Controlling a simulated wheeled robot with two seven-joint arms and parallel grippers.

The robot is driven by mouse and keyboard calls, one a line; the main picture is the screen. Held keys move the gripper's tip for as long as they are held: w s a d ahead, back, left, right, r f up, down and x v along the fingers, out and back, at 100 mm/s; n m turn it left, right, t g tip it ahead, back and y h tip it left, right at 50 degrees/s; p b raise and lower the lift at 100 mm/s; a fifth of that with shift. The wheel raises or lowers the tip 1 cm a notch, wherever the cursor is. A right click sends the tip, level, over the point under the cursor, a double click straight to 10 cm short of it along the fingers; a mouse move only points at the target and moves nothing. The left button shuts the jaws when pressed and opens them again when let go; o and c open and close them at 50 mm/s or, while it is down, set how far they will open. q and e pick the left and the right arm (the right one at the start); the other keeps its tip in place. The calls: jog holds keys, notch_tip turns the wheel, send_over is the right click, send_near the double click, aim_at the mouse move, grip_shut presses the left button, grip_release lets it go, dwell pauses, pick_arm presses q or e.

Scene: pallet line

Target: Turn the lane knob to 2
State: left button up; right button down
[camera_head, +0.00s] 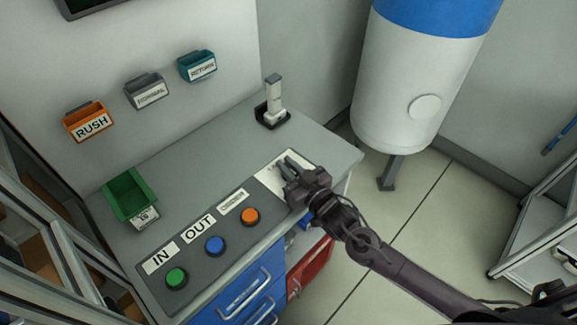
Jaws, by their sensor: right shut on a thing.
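The lane knob sits on the right end of the control panel (207,257), at a white plate (270,172). My right gripper (291,172) is over this plate, shut on the knob, with its arm coming in from the lower right. The gripper covers the knob, so its pointer and most of the lane marks are hidden. I cannot tell which number it points to. My left gripper is not in view.
The panel also bears a green button (176,278), a blue button (214,245) and an orange button (250,216). A green bin (126,196) and a scanner in a stand (273,97) are on the counter. A white-blue tank (408,85) stands behind.

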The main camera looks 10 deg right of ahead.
jog(key=n+g+y+b, duration=0.1)
jog(key=n+g+y, duration=0.1)
jog(key=n+y, duration=0.1)
jog(key=shift+f+g+y, duration=0.1)
jog(key=shift+g+y, duration=0.2)
jog(key=shift+y, duration=0.3)
jog(key=shift+n+g+y+b, duration=1.2)
jog(key=shift+n+g+y, duration=0.2)
jog(key=shift+g, duration=0.1)
jog(key=shift+a, duration=0.1)
jog(key=c, duration=1.4)
grip_release()
jog(key=shift+c, duration=0.2)
jog(key=shift+s, duration=0.1)
jog(key=b+v, duration=0.1)
jog(key=v, duration=0.6)
jog(key=shift+s+d+b, duration=0.2)
jog(key=shift+d+b, duration=0.1)
jog(key=shift+d, duration=0.1)
